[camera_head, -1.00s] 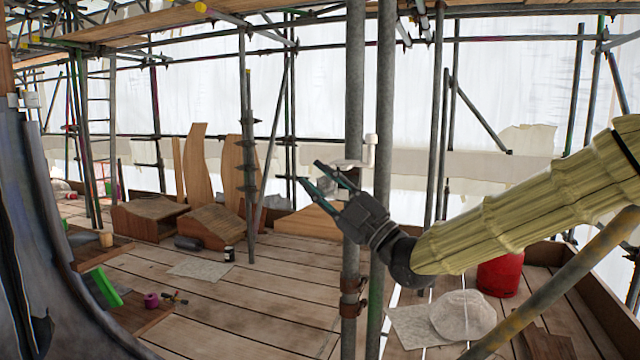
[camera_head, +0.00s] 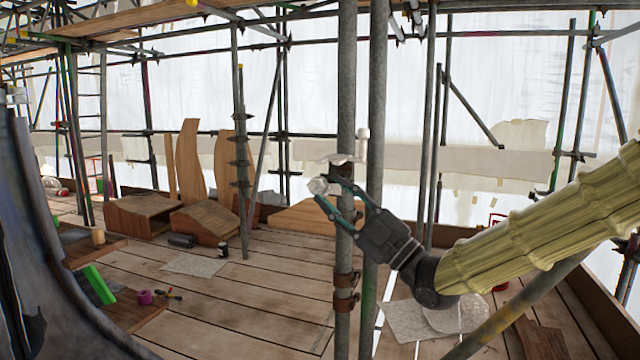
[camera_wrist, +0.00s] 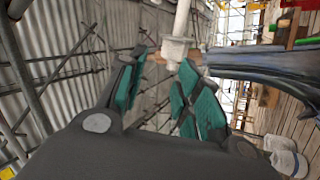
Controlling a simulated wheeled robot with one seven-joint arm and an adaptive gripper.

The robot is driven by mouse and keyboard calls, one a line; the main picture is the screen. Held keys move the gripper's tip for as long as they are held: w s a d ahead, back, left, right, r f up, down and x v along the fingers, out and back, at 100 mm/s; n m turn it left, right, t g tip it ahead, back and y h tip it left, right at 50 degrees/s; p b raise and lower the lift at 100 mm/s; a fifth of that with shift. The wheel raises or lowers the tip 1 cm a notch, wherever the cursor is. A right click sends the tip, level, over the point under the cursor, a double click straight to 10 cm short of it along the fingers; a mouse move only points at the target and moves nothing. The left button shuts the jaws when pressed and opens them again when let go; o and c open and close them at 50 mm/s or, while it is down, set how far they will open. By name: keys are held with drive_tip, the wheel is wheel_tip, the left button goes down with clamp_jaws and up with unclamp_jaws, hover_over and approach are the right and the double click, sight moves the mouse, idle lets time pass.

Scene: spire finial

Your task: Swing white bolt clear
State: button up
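The white bolt (camera_wrist: 182,18) shows in the wrist view as a pale rod with a white nut (camera_wrist: 176,47) at its end. In the head view, a white nut-like end (camera_head: 319,186) sits at my fingertips, left of a grey upright pole. A white clamp (camera_head: 340,158) is on that pole just above, with a white upright piece (camera_head: 362,146) at its right. My gripper (camera_head: 326,190) is open, its teal-padded fingers at the nut. In the wrist view my gripper (camera_wrist: 163,66) has the nut at or just beyond its tips; contact is unclear.
Two grey upright poles (camera_head: 377,120) stand close beside my gripper. A brown clamp (camera_head: 346,292) sits lower on the nearer pole. Wooden pieces (camera_head: 204,220) stand behind at left. A pale bag (camera_head: 458,314) lies under my arm.

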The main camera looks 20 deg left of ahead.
drive_tip(key=shift+v, duration=2.95)
drive_tip(key=shift+f, duration=0.1)
